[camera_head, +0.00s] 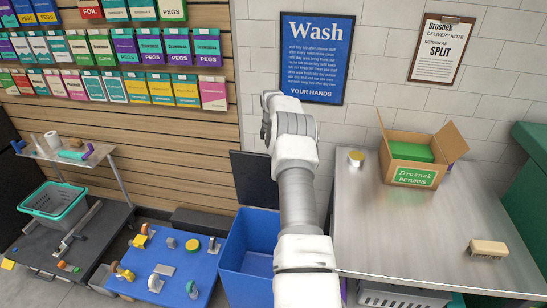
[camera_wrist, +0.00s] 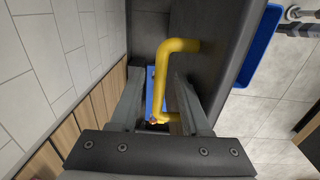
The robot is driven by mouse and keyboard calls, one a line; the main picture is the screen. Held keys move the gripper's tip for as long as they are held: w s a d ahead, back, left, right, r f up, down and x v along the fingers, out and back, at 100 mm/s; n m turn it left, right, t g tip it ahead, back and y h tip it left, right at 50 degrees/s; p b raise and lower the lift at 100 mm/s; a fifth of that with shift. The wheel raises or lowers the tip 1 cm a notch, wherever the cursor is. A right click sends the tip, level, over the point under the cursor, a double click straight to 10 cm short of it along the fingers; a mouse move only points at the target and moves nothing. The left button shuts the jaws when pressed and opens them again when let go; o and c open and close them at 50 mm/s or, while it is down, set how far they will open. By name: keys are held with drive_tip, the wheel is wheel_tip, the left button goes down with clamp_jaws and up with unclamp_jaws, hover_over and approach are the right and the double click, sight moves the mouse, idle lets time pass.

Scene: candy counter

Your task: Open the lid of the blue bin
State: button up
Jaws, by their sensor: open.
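The blue bin (camera_head: 248,262) stands on the floor left of the metal counter, partly behind my arm. Its dark lid (camera_head: 252,180) stands raised at the back of the bin, and the bin's inside shows. In the wrist view the dark lid (camera_wrist: 226,40) fills the area right of centre and carries a yellow bar handle (camera_wrist: 160,70). My gripper (camera_wrist: 157,92) is open, with its fingers on either side of the handle; I cannot tell whether they touch it. In the head view my arm hides the fingers and the handle.
The metal counter (camera_head: 390,245) on the right bears an open cardboard box (camera_head: 411,174), a brush (camera_head: 488,248) and a small round tin (camera_head: 356,158). A low blue platform (camera_head: 178,258) with several small items lies left of the bin. A wall sign (camera_head: 317,58) hangs behind my arm.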

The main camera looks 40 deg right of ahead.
wheel_tip(320, 180, up, 17)
drive_tip(key=p, duration=0.1)
drive_tip(key=shift+s+a+r, duration=0.2)
drive_tip(key=shift+s+a, duration=0.1)
drive_tip(key=shift+a, duration=0.15)
